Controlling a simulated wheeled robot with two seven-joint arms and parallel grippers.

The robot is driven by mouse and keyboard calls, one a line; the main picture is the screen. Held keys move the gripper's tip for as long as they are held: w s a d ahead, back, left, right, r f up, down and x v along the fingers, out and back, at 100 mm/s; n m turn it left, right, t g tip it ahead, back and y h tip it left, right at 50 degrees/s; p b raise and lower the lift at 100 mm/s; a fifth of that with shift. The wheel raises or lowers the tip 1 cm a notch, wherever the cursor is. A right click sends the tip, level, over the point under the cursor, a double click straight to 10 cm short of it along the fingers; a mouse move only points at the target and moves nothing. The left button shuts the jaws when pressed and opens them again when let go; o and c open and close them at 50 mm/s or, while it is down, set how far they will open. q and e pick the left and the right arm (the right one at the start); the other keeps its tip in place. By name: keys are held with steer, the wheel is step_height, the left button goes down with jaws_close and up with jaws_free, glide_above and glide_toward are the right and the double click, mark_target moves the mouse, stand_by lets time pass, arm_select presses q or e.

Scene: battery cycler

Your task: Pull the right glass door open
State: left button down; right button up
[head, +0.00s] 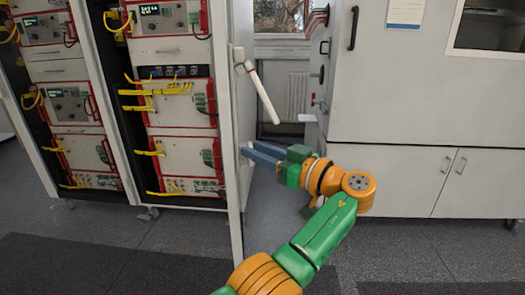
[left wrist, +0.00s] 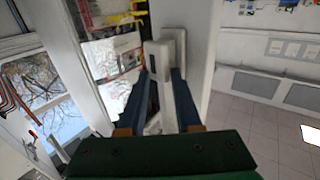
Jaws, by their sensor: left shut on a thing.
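The right door (head: 236,190) shows as a narrow white frame, seen nearly edge-on and standing out from the rack. I cannot make out its glass in the head view. A white lever handle (head: 262,92) on its right side is tilted away from the frame. My left gripper (head: 254,153) is at the door's right side, below the lever's free end. In the left wrist view, the gripper's dark blue fingers (left wrist: 164,78) are shut on the white handle part (left wrist: 181,95). The exact contact is partly hidden by the fingers. My right gripper is not in view.
The rack (head: 180,105) holds several red-framed units with yellow cables, left of the door. A grey-white cabinet (head: 420,100) with lower doors stands at the right. A radiator (head: 297,92) is below the window behind. Grey floor (head: 150,235) lies in front of the rack.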

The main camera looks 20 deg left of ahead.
arm_select(q)
steer(key=shift+a+r, duration=0.1)
steer(key=shift+a, duration=0.25)
steer(key=c, duration=0.7)
jaws_free()
steer(key=shift+w+a, duration=0.1)
steer(key=shift+w, duration=0.05)
steer(key=shift+o, duration=1.3)
steer(key=shift+w+a+f, duration=0.2)
steer(key=shift+w+f, duration=0.15)
steer(key=shift+d+f, duration=0.15)
